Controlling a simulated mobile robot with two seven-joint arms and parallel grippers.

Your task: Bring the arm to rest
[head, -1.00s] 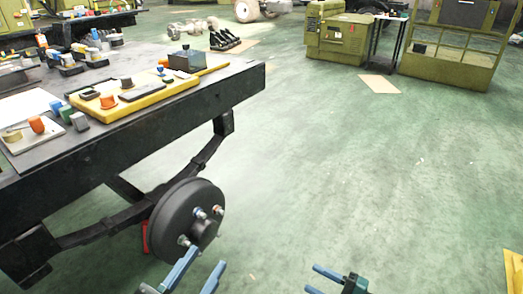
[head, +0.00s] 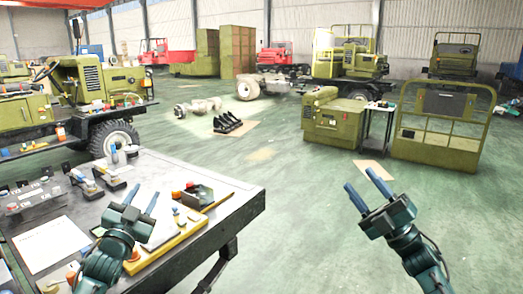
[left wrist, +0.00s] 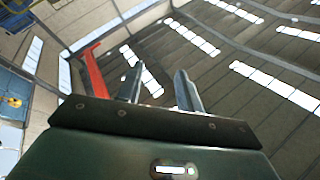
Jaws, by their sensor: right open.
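My left gripper (head: 143,194) is raised in front of the dark chassis table (head: 238,205) in the head view, fingers pointing up. Its blue fingers are apart with nothing between them, and they also show apart in the left wrist view (left wrist: 158,76), against the ceiling. My right gripper (head: 360,180) is raised over the open green floor, its two fingers apart and empty. Both forearms come up from the bottom of the head view. The left arm hides part of the table top.
The table holds a yellow board (head: 180,232), a white sheet (head: 53,243) and several small parts. A green cabinet (head: 333,120) and a green railed frame (head: 437,130) stand at the back right. Black parts (head: 227,122) lie on the floor.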

